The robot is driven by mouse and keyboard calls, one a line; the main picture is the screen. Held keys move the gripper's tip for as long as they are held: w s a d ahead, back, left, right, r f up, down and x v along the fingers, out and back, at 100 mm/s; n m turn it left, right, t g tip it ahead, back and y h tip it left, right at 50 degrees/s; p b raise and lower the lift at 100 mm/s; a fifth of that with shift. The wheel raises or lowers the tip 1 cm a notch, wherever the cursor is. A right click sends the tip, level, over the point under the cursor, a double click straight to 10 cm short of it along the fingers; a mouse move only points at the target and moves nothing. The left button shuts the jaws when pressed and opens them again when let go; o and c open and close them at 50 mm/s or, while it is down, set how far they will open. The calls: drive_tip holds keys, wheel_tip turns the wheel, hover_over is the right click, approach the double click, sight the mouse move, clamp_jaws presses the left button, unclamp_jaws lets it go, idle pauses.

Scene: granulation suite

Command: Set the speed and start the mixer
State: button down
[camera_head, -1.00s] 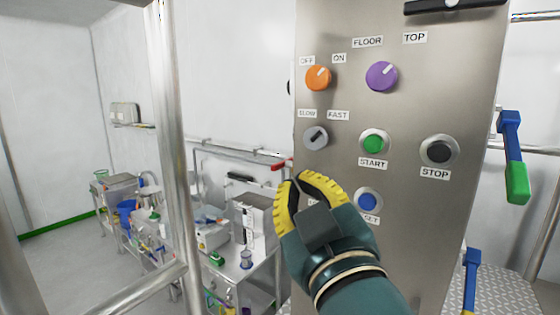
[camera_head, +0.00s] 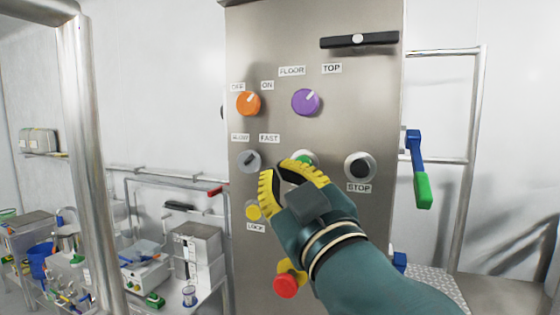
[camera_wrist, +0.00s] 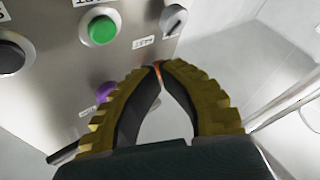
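The steel control panel (camera_head: 330,125) carries the mixer controls. The grey SLOW/FAST knob (camera_head: 249,161) has a dark pointer slanting up and right, toward the FAST side. It also shows in the wrist view (camera_wrist: 174,20). The green START button (camera_head: 304,159) is partly hidden behind my gripper (camera_head: 275,169), but is clear in the wrist view (camera_wrist: 102,30). The black STOP button (camera_head: 360,167) is to its right. My gripper's yellow fingertips nearly meet, with nothing held between them. They appear in front of the panel between the grey knob and START; contact is not visible.
The orange OFF/ON knob (camera_head: 248,103) points toward ON, and the purple FLOOR/TOP knob (camera_head: 306,102) toward TOP. Below are a yellow LOCK control (camera_head: 253,211) and a red knob (camera_head: 287,284). A blue-green handle (camera_head: 419,170) projects right; a steel post (camera_head: 88,150) stands left.

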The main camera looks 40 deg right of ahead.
sight(283, 155)
drive_tip(key=shift+w+d+p, duration=0.25)
drive_tip(key=shift+w+d, duration=0.1)
drive_tip(key=shift+d, duration=0.4)
drive_tip(key=shift+w+d+p, duration=0.25)
drive_tip(key=shift+w+d, duration=0.15)
drive_tip(key=shift+d, duration=0.35)
drive_tip(key=shift+w+d+p, duration=0.25)
drive_tip(key=shift+w+d, duration=0.1)
drive_tip(key=shift+d, duration=0.4)
drive_tip(key=shift+d, duration=0.1)
drive_tip(key=shift+w+d, duration=0.2)
drive_tip(key=shift+d, duration=0.1)
drive_tip(key=shift+w+d+p, duration=0.2)
drive_tip(key=shift+d+p, duration=0.2)
drive_tip(key=shift+p, duration=0.05)
drive_tip(key=shift+a, duration=0.1)
drive_tip(key=shift+s+a+b, duration=0.4)
drive_tip(key=shift+a, duration=0.3)
drive_tip(key=shift+s+a+b, duration=0.3)
drive_tip(key=shift+s+a, duration=0.05)
drive_tip(key=shift+a, duration=0.4)
drive_tip(key=shift+s+a+b, duration=0.25)
drive_tip(key=shift+s+a, duration=0.15)
drive_tip(key=shift+a, duration=0.35)
drive_tip(key=shift+s+a+b, duration=0.3)
drive_tip(key=shift+s+a, duration=0.05)
drive_tip(key=shift+a, duration=0.4)
